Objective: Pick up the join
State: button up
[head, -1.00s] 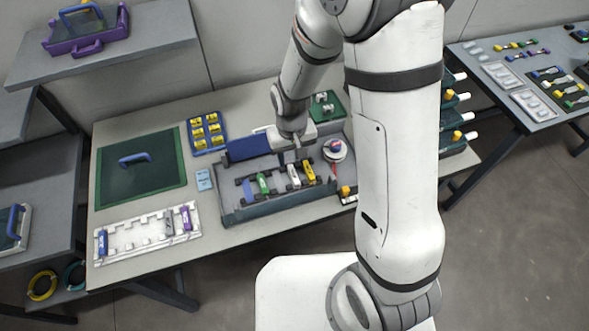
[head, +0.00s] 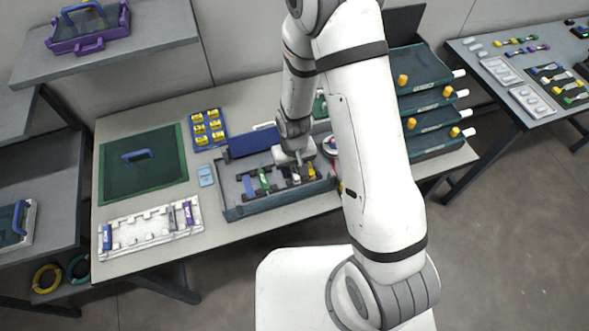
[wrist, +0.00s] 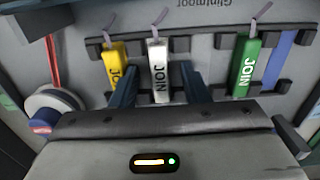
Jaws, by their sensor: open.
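The white piece marked JOIN (wrist: 159,70) sits in a dark rack inside the grey tray (head: 283,207). In the wrist view my gripper (wrist: 158,84) is open, with one dark finger on each side of the white join. I cannot tell whether either finger touches it. A yellow join (wrist: 115,67) is on one side of it and a green join (wrist: 245,66) on the other. A blue piece (wrist: 279,60) lies beyond the green one. In the head view my gripper (head: 296,167) is over the rack and partly hides the white join.
A round white spool (wrist: 52,110) with a red and blue top stands beside the rack. A white slotted tray (head: 150,229) with several coloured pieces and a green mat (head: 115,178) lie to the left. Stacked green trays (head: 425,110) stand at the right.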

jog(key=shift+c, duration=0.4)
grip_shut()
jog(key=shift+r, duration=0.15)
